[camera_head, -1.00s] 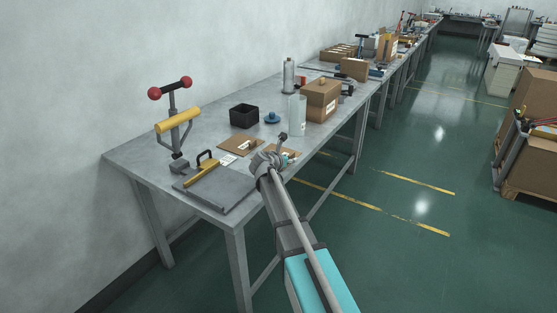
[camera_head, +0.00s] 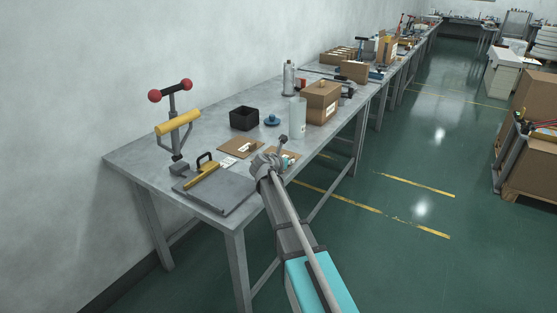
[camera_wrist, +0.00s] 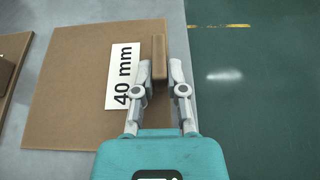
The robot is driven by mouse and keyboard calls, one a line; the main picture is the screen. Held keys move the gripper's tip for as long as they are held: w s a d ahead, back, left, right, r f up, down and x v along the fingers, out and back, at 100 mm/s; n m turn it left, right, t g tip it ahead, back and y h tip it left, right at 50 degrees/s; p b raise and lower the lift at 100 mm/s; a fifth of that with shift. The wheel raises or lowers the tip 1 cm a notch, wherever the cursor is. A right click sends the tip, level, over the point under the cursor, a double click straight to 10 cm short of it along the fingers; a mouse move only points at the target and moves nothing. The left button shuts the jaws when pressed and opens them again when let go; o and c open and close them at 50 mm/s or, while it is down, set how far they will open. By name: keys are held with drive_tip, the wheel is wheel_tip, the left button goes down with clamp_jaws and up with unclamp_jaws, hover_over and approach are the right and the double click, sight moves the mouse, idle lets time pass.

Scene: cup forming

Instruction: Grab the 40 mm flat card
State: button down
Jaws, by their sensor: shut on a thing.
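The label "40 mm" (camera_wrist: 122,76) lies on a brown cardboard sheet (camera_wrist: 75,100) in the wrist view. A small brown card (camera_wrist: 159,57) stands beside the label, seen from above as a narrow strip. My gripper (camera_wrist: 164,74) has its two fingers on either side of this card and is shut on it. Whether the card still touches the sheet I cannot tell. In the head view, my wrist hides most of the sheet (camera_head: 293,153) and the card is not discernible.
A second brown sheet (camera_head: 235,148) lies to the left. A grey plate (camera_head: 222,191), a press with red knobs (camera_head: 172,108), a black bin (camera_head: 244,117), a white cylinder (camera_head: 297,117) and a cardboard box (camera_head: 320,103) are on the table (camera_head: 140,154).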

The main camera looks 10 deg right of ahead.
drive_tip(key=shift+r, duration=0.2)
idle(0.3)
wheel_tip(320, 180, up, 3)
drive_tip(key=p, duration=0.3)
drive_tip(key=shift+f, duration=0.1)
drive_tip(key=s+a+r+p, duration=0.1)
drive_tip(key=s+r+p, duration=0.9)
drive_tip(key=s, duration=0.4)
drive_tip(key=shift+a, duration=0.15)
